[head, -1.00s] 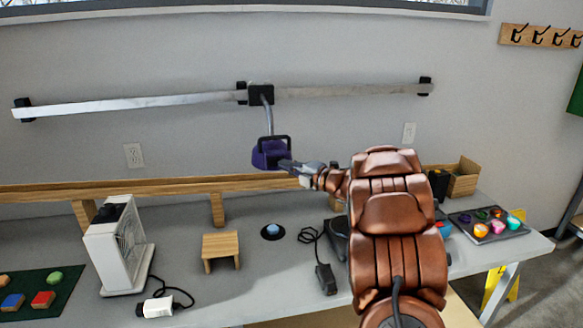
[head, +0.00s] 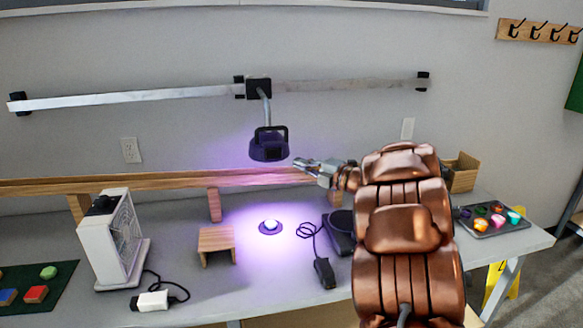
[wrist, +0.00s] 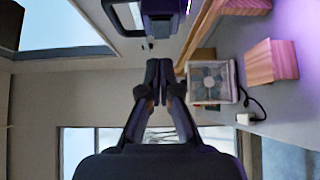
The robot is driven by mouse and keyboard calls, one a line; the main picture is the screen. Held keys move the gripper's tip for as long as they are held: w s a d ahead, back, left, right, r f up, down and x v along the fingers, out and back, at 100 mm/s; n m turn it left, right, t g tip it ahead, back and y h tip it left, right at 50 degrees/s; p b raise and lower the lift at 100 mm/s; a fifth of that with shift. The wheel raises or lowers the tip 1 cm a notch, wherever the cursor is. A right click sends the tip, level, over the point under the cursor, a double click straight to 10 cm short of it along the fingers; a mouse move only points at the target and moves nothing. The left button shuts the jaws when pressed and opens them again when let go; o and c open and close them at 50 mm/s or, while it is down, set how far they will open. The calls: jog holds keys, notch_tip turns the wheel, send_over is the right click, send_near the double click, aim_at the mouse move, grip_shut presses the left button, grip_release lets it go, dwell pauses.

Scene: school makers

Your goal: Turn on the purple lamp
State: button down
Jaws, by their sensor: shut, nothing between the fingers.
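The purple lamp (head: 268,147) hangs from a short bent arm on the wall rail, above the table. It is lit: a purple glow falls on the table and wall below it. My gripper (head: 297,164) is shut and empty, just to the right of the lamp and apart from it in the head view. In the wrist view, part of the lamp (wrist: 146,18) shows at the top, beyond the shut fingertips (wrist: 159,64) of my gripper.
A metal rail (head: 130,98) runs along the wall. On the table (head: 190,308) stand a white fan (head: 112,243), a small wooden stool (head: 216,243), a round disc-like item (head: 270,226) under the lamp and a paint tray (head: 492,219). A wooden ledge (head: 140,185) runs along the back.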

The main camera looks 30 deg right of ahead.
jog(key=d+b+v, duration=0.1)
jog(key=v, duration=0.5)
jog(key=shift+w, duration=0.25)
dwell(0.3)
jog(key=w+d+r+m+g+h, duration=0.1)
jog(key=w+d+r+m+h, duration=0.25)
jog(key=m+h, duration=0.65)
jog(key=s+a+f+m+g, duration=0.6)
jog(key=s+a+f, duration=0.1)
jog(key=s+a, duration=0.25)
jog(key=s+a+f+m+g, duration=0.5)
jog(key=s+a+f, duration=0.25)
jog(key=s, duration=0.25)
jog(key=s+a+f+g+y, duration=0.2)
jog(key=s+a+g, duration=0.1)
jog(key=s+a, duration=0.6)
jog(key=s+a+f+m+g+y, duration=0.1)
jog(key=s+a+f+g, duration=0.2)
jog(key=s+a, duration=0.5)
jog(key=s, duration=0.4)
jog(key=shift+s+a+g+y, duration=0.2)
jog(key=shift+a+g+y, duration=0.2)
